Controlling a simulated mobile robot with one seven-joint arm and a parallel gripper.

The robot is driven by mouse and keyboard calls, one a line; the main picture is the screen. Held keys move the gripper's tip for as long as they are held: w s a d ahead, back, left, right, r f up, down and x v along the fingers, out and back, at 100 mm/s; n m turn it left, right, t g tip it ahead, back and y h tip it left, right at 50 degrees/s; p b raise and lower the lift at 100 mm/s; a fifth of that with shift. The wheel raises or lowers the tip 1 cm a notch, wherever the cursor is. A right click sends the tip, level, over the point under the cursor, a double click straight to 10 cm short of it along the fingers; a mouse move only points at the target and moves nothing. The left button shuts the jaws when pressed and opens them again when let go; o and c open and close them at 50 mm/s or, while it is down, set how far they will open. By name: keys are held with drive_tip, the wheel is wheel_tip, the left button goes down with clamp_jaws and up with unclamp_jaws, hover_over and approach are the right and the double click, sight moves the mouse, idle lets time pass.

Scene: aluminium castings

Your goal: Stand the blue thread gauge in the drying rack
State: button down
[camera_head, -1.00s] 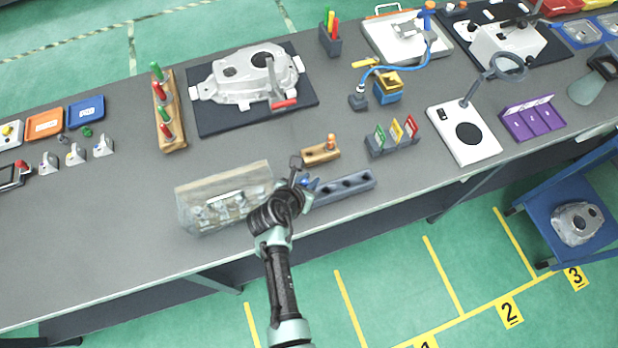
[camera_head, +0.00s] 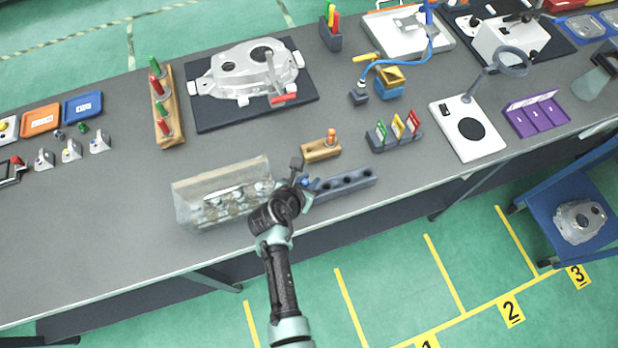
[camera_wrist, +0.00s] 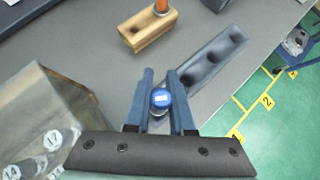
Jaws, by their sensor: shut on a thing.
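The blue thread gauge shows as a round blue cap with a white label in the wrist view (camera_wrist: 161,98); in the head view it is a small blue spot (camera_head: 305,181). My gripper (camera_wrist: 160,88) is shut on it, one blue finger on each side. The gauge's lower part is hidden below the cap. A long grey-blue block with round holes, which looks like the drying rack (camera_head: 347,184), lies just right of my gripper. It also shows in the wrist view (camera_wrist: 208,62), its near end close to the right finger. I cannot tell whether the gauge touches the rack.
A clear bin (camera_head: 185,205) with several labelled pieces stands just left of my gripper. A small wooden block (camera_head: 318,152) with an orange-topped piece lies behind it. A holder with coloured cards (camera_head: 395,140) stands farther right. The bench's front edge is close.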

drive_tip(key=c, duration=0.7)
unclamp_jaws()
drive_tip(key=shift+f, duration=0.1)
drive_tip(key=v, duration=1.3)
